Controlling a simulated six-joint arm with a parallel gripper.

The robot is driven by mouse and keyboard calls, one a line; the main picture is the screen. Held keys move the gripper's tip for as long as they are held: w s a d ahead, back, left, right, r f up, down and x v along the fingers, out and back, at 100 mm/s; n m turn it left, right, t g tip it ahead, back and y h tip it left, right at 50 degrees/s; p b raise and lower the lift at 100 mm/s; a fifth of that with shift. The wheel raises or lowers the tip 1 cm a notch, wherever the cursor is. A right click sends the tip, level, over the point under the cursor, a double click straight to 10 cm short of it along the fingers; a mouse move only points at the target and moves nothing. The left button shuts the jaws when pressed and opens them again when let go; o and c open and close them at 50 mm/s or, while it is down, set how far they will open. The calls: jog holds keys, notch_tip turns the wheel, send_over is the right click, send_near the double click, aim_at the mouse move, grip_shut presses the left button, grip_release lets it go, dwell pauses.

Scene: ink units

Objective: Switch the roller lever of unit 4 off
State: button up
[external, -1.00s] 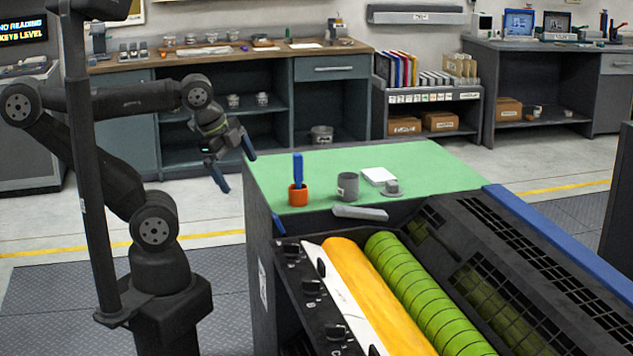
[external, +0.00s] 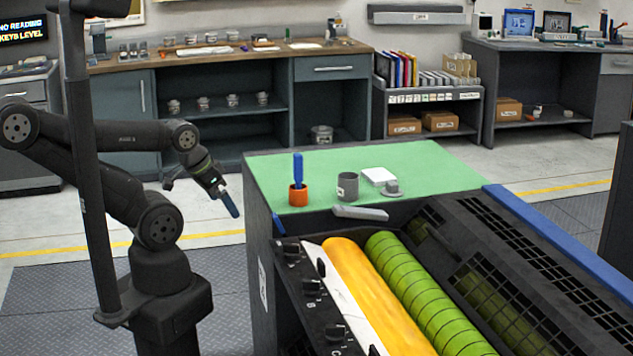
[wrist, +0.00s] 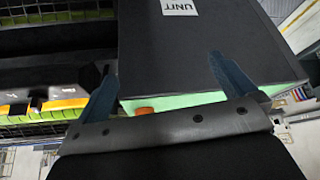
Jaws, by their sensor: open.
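The ink unit stands at the right in the external view, with a yellow roller (external: 370,295), a green roller (external: 425,295) and a dark side panel (external: 312,310). Several black levers (external: 312,286) sit along that panel; I cannot tell which is the roller lever or which unit number this is. My gripper (external: 230,205) is in the air left of the unit, apart from it, fingers pointing down and right. In the wrist view my gripper (wrist: 165,80) shows two blue fingers spread apart with nothing between them. The unit's dark end wall (wrist: 200,45) with a "UNIT" label lies beyond them.
The green top (external: 320,165) holds an orange cup (external: 298,196) with a blue tool, a grey mug (external: 347,186) and a white pad (external: 378,176). A grey bar (external: 360,213) lies near its edge. Free air and floor separate my arm from the unit.

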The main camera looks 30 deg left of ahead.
jog(key=shift+a+f+n, duration=0.15)
jog(key=shift+f+n, duration=0.1)
jog(key=shift+n, duration=0.05)
jog(key=shift+c, duration=0.2)
